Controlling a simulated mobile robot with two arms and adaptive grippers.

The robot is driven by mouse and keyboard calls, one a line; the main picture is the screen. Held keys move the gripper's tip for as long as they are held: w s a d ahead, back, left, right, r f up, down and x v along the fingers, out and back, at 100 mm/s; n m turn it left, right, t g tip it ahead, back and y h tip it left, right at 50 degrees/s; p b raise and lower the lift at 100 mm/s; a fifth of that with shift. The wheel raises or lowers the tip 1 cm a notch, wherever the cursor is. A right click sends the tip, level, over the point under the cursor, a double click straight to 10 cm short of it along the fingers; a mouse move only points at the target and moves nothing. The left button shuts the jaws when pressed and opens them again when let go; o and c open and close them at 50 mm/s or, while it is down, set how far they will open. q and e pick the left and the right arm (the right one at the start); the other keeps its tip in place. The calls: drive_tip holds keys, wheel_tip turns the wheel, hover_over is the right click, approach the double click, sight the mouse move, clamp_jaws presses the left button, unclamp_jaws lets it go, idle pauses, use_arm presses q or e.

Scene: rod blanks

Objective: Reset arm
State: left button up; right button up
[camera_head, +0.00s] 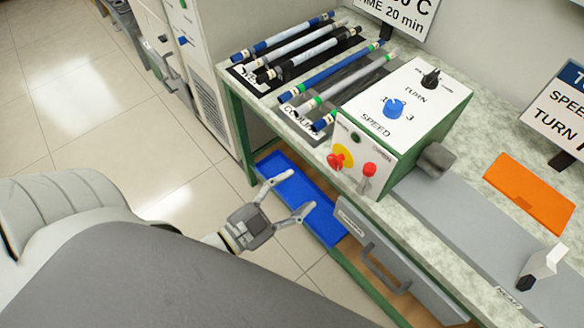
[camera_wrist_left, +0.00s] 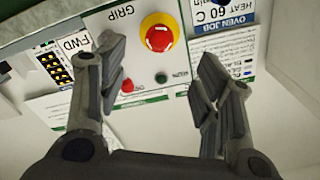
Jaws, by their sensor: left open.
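My left gripper (camera_head: 298,192) is open and empty. In the head view it is in front of the bench, with the blue tray (camera_head: 322,222) on the low shelf behind it. In the left wrist view the two fingers (camera_wrist_left: 160,78) are spread wide with nothing between them. Beyond them is a white panel with a red button on a yellow ring (camera_wrist_left: 158,38), marked GRIP. My right gripper is not in view.
The bench carries a white control box (camera_head: 405,110) with a blue knob. Several rods (camera_head: 330,75) lie on racks at the back left. An orange plate (camera_head: 530,190) is at the right. A grey drawer (camera_head: 390,262) is under the bench. The floor at left is clear.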

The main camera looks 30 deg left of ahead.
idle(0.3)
use_arm(q)
drive_tip(key=s+a+f+n+g+y, duration=0.1)
drive_tip(key=s+f+n+g+y, duration=0.1)
drive_tip(key=f, duration=0.9)
drive_tip(key=s+a+f+n+g+y, duration=0.1)
drive_tip(key=s+a+f+g, duration=0.15)
drive_tip(key=f, duration=0.85)
drive_tip(key=s+f+n+g+y, duration=0.1)
drive_tip(key=f+n+g+y, duration=0.15)
drive_tip(key=f, duration=0.75)
drive_tip(key=s+a+f+n+g, duration=0.1)
drive_tip(key=s+f+g, duration=0.8)
drive_tip(key=s+f, duration=0.9)
drive_tip(key=s+a, duration=0.1)
drive_tip(key=s, duration=0.2)
drive_tip(key=shift+s+a+y, duration=0.15)
drive_tip(key=shift+a+y, duration=0.2)
drive_tip(key=shift+n, duration=0.25)
